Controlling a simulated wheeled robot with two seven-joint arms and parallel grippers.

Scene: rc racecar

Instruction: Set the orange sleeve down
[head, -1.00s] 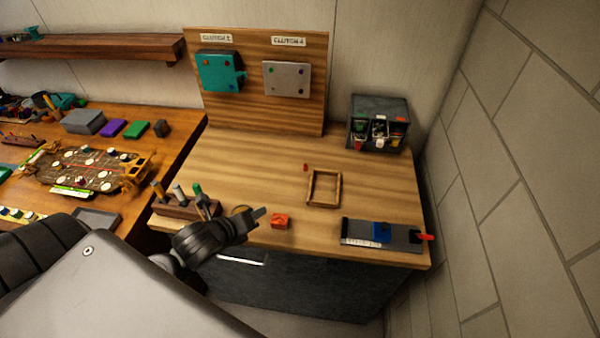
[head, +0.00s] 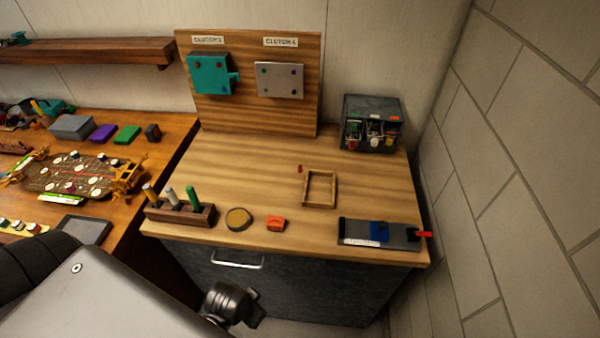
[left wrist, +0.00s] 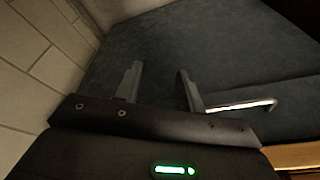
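The orange sleeve (head: 276,223) is a small orange block-like piece resting on the wooden bench top near its front edge, just right of a round tan-topped disc. My left gripper (left wrist: 158,70) is open and empty in the left wrist view, its two fingers apart in front of the dark cabinet face. In the head view the end of my left arm (head: 236,305) is low in front of the cabinet, below the bench top and clear of the sleeve. My right gripper is not in view.
The disc (head: 239,218) and a tool block (head: 181,212) stand left of the sleeve. A wooden frame (head: 320,205) lies behind it, and a grey fixture (head: 357,236) with a blue part is at right. The cabinet handle (head: 238,265) sticks out below the edge.

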